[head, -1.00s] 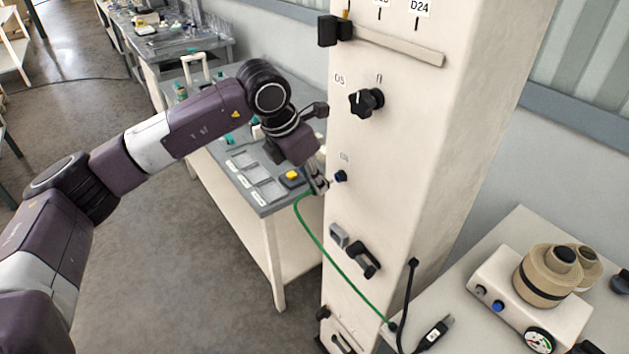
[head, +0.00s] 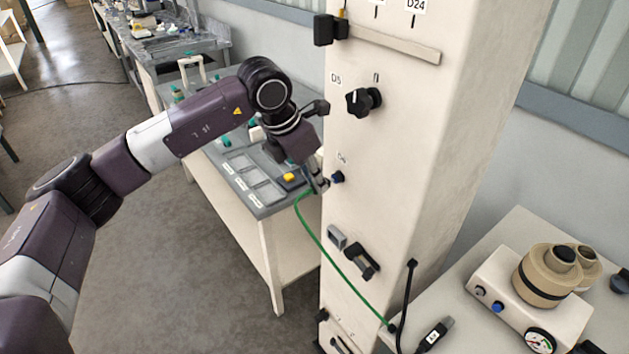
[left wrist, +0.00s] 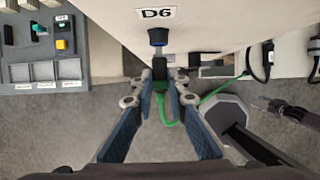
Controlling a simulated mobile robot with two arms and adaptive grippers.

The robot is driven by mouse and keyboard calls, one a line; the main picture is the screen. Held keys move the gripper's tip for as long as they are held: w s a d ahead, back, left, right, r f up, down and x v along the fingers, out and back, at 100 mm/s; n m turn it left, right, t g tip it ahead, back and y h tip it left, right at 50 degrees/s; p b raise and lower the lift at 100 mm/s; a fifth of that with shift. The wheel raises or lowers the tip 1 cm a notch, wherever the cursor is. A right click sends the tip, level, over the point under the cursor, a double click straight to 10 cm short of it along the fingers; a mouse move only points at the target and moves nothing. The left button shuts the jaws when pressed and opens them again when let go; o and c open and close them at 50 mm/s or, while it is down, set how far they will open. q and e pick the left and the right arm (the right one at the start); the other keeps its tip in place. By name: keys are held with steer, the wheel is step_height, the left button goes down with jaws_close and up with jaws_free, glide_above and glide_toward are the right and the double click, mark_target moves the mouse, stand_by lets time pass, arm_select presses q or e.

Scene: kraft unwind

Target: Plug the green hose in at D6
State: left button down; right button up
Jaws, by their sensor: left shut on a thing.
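My left gripper (head: 317,182) is at the cream column, just left of the D6 port. In the left wrist view its fingers (left wrist: 161,82) are shut on the dark plug end (left wrist: 159,68) of the green hose (left wrist: 166,112). The blue D6 port (left wrist: 157,37) is straight ahead of the plug, under the D6 label (left wrist: 157,13); the port also shows in the head view (head: 338,177). The plug tip is very close to the port; I cannot tell whether they touch. The green hose (head: 331,258) hangs from the gripper to the side table. My right gripper (left wrist: 264,102) seems to show small at the right.
The column (head: 430,130) carries a black knob (head: 362,101) above the port and a black handle (head: 362,262) below. A bench with trays and a yellow button (head: 290,178) stands behind the gripper. A side table (head: 510,235) holds a gauge unit and a black cable.

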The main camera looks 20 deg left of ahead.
arm_select(q)
steer(key=shift+d, duration=0.1)
stand_by(0.3)
steer(key=shift+w+d+b, duration=0.3)
steer(key=shift+w+b, duration=0.15)
steer(key=shift+b, duration=0.1)
stand_by(0.8)
steer(key=c, duration=1.8)
jaws_free()
